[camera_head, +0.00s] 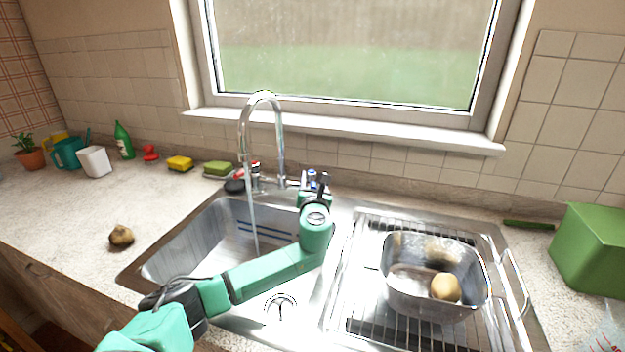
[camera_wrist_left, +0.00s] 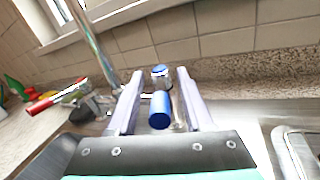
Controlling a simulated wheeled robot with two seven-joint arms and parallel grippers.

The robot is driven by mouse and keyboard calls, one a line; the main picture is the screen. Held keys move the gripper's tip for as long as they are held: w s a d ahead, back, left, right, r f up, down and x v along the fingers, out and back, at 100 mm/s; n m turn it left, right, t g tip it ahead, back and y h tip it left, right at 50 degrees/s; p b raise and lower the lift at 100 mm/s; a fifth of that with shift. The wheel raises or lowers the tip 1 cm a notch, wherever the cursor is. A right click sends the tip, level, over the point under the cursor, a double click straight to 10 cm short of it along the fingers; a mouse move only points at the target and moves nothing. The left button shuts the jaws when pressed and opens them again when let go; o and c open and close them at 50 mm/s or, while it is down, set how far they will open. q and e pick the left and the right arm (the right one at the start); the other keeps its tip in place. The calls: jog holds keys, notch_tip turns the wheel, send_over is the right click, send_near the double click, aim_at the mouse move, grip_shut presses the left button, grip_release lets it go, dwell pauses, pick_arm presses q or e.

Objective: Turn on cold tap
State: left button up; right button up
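The chrome faucet (camera_head: 262,98) stands behind the sink (camera_head: 185,240), and a stream of water (camera_head: 251,215) falls from its spout into the left basin. The blue-marked cold tap (camera_head: 311,173) is to the right of the faucet. It also shows in the left wrist view as a blue handle (camera_wrist_left: 160,108). My left gripper (camera_head: 318,181) is at this tap. In the left wrist view its fingers (camera_wrist_left: 158,95) are apart, with the blue handle between them and gaps on both sides. The red-marked hot tap (camera_wrist_left: 56,97) is to the left. My right gripper is out of view.
A metal basin (camera_head: 392,290) with potatoes (camera_head: 445,288) sits on the drainer at right, near a green box (camera_head: 590,250). Sponges (camera_head: 180,163), a green bottle (camera_head: 123,140) and a white cup (camera_head: 94,161) stand along the left counter. The window sill (camera_head: 340,127) is behind.

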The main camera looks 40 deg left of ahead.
pick_arm(q)
jog(key=v, duration=1.4)
jog(key=shift+s+d+b, duration=0.2)
jog(key=shift+b, duration=0.25)
